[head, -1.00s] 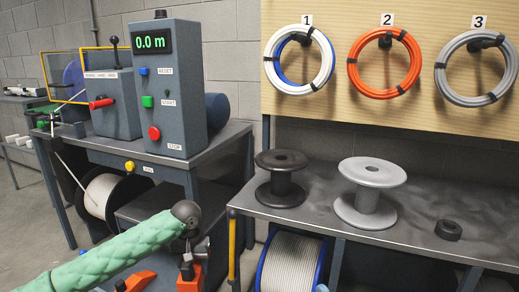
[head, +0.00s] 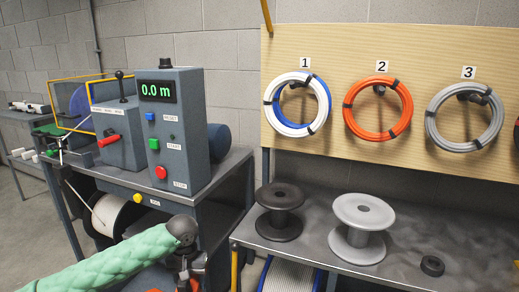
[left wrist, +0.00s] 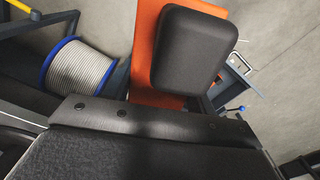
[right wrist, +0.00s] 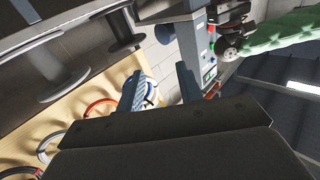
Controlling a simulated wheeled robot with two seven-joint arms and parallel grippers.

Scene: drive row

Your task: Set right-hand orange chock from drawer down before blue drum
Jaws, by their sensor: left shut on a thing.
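My left gripper (head: 188,280) is low in the head view, below the round dark wrist joint, partly cut off by the bottom edge. It is shut on an orange chock (left wrist: 147,35), which shows large in the left wrist view, partly hidden behind the black finger pad. Only bits of orange show beside the gripper in the head view. The blue drum (head: 290,277), blue-rimmed with pale cable, is under the right bench; it also shows in the left wrist view (left wrist: 82,66), left of and apart from the chock. My right gripper (right wrist: 160,78) is open and empty.
The right bench (head: 312,251) carries a black spool (head: 280,212), a grey spool (head: 361,229) and a small black ring (head: 432,265). The control box (head: 177,130) stands on the left bench. A yellow bar (head: 235,268) stands at the right bench's left end.

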